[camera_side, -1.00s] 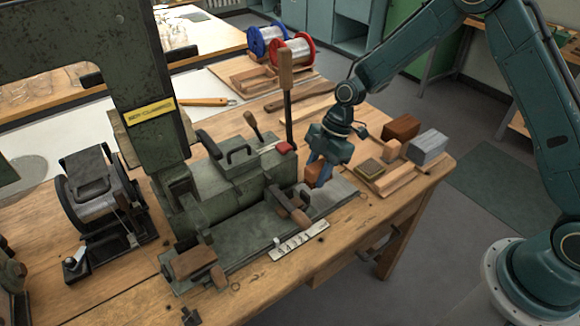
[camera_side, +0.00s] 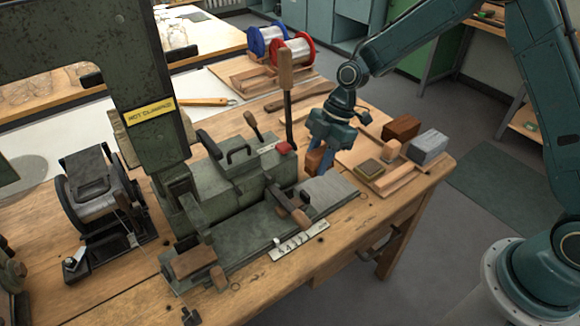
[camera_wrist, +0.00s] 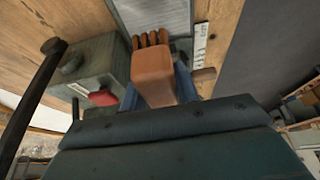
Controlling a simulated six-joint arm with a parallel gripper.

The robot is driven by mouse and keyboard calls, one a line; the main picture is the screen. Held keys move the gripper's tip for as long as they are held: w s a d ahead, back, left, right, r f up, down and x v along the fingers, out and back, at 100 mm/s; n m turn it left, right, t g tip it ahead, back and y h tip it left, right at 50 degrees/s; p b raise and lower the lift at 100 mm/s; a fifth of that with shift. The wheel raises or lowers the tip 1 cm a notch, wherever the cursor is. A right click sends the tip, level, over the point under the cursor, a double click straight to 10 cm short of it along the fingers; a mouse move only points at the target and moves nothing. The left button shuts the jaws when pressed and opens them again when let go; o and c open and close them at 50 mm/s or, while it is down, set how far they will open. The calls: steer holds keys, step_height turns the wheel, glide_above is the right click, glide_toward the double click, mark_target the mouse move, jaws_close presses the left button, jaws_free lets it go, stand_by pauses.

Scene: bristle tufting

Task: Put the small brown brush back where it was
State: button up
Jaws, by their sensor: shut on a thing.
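My gripper (camera_side: 320,165) is shut on the small brown brush (camera_side: 314,159) and holds it in the air just right of the green machine (camera_side: 240,182). In the wrist view the brush (camera_wrist: 152,78) sits between the blue fingers, with several dark stubby tufts at its far end. Below and in front of it is the machine's flat grey plate (camera_side: 328,190), which also shows in the wrist view (camera_wrist: 155,15). The brush looks clear of the plate. Its exact height is hard to tell.
To the right, a wooden board (camera_side: 352,155) bears a brown block (camera_side: 401,127), a grey block (camera_side: 428,146), an olive-topped block (camera_side: 369,168) and wooden pieces. A tall wooden-handled lever (camera_side: 286,75) stands close left of my gripper. Wire spools (camera_side: 291,53) stand behind.

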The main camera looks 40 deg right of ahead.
steer(key=w+d+r+m+t, duration=0.1)
steer(key=w+d+r, duration=0.25)
steer(key=d, duration=0.35)
steer(key=w+d+r+m, duration=0.2)
steer(key=d+r, duration=0.2)
steer(key=d, duration=0.2)
steer(key=w+d+r+m+t, duration=0.1)
steer(key=w+d+r, duration=0.1)
steer(key=d+r, duration=0.35)
steer(key=f, duration=0.5)
steer(key=d+f, duration=0.1)
steer(key=f, duration=1.1)
steer(key=shift+d+f, duration=0.25)
steer(key=shift+f, duration=0.1)
steer(key=shift+f, duration=2)
steer(key=shift+f, duration=0.1)
